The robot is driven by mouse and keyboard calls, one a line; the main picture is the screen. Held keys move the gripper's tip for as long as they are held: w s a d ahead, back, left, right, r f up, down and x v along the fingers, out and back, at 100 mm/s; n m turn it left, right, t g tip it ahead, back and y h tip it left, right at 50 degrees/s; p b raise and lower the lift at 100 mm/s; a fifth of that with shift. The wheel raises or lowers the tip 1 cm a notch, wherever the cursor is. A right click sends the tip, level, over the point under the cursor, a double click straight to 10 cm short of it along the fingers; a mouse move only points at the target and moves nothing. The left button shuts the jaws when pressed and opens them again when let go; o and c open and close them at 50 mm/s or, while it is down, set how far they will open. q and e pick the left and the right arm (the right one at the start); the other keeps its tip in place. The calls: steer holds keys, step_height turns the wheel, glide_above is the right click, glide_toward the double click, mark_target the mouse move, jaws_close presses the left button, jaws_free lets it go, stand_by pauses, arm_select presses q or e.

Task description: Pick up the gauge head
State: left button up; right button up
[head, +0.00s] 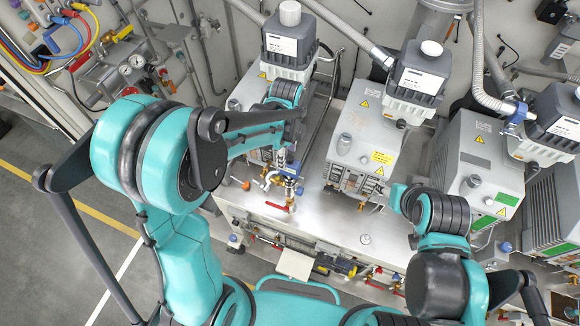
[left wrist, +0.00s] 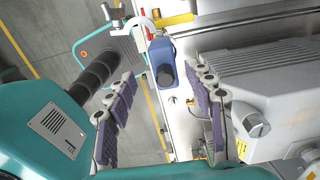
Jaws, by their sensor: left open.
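In the left wrist view a small blue block with a dark round cap (left wrist: 166,72), which I take to be the gauge head, is by the edge of a steel surface. My left gripper (left wrist: 163,84) is open, its purple-grey finger pads apart on either side of the view. The blue block shows between and beyond the fingertips, with no contact visible. In the head view my left arm reaches over the steel bench, and its gripper is mostly hidden near the brass fittings with a red lever (head: 277,206).
Grey vacuum pumps (head: 366,135) with dark-topped bottles stand close beside the work area. A pump body (left wrist: 275,85) fills the right of the left wrist view. The front of the steel bench (head: 325,220) is mostly clear, with a small grey knob (head: 366,239) on it.

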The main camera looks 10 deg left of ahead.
mark_target(290, 169)
arm_select(q)
steer(key=shift+s+a+f+b, duration=0.1)
steer(key=shift+s+f+b, duration=0.3)
steer(key=shift+f, duration=0.15)
steer(key=f, duration=0.2)
steer(key=w+f, duration=0.1)
steer(key=f, duration=0.2)
steer(key=d+f, duration=0.1)
steer(key=f, duration=0.2)
steer(key=shift+w, duration=0.15)
steer(key=shift+r, duration=0.1)
jaws_close()
